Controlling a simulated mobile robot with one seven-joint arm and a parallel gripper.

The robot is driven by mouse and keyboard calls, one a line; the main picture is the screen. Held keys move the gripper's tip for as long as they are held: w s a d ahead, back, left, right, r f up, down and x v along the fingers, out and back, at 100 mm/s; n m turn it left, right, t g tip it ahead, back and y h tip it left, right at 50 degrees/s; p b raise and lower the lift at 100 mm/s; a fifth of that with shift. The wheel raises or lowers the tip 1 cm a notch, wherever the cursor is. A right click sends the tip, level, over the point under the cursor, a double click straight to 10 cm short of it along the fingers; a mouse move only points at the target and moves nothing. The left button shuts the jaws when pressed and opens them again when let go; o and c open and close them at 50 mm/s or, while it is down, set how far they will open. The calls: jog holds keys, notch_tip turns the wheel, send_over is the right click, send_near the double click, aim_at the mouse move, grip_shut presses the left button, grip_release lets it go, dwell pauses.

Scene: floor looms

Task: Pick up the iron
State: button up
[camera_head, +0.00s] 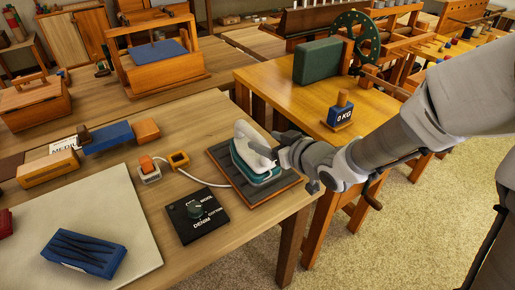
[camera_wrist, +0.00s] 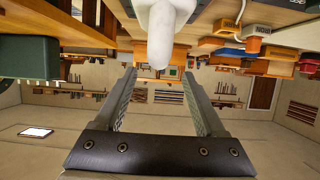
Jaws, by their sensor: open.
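The iron (camera_head: 252,163) has a white upper body and handle and a teal lower part. It stands on a dark slatted pad (camera_head: 268,194) near the table's right edge, with a white cord running left. My gripper (camera_head: 281,153) is at the iron's right side, close to the handle, and partly hides it. In the wrist view the picture is upside down; the open fingers of my gripper (camera_wrist: 159,72) point at the iron's white handle (camera_wrist: 163,28). The handle lines up with the gap between them. I cannot tell whether anything touches.
A second wooden table (camera_head: 300,98) behind carries a blue weight (camera_head: 340,112) and a green block (camera_head: 318,62). Carpet lies to the right.

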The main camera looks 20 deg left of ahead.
aim_at(252, 133)
jog(key=b+x, duration=0.2)
jog(key=x, duration=0.6)
jog(key=shift+w, duration=0.15)
jog(key=shift+d, duration=0.1)
grip_shut()
dwell(1.0)
jog(key=shift+r, duration=0.15)
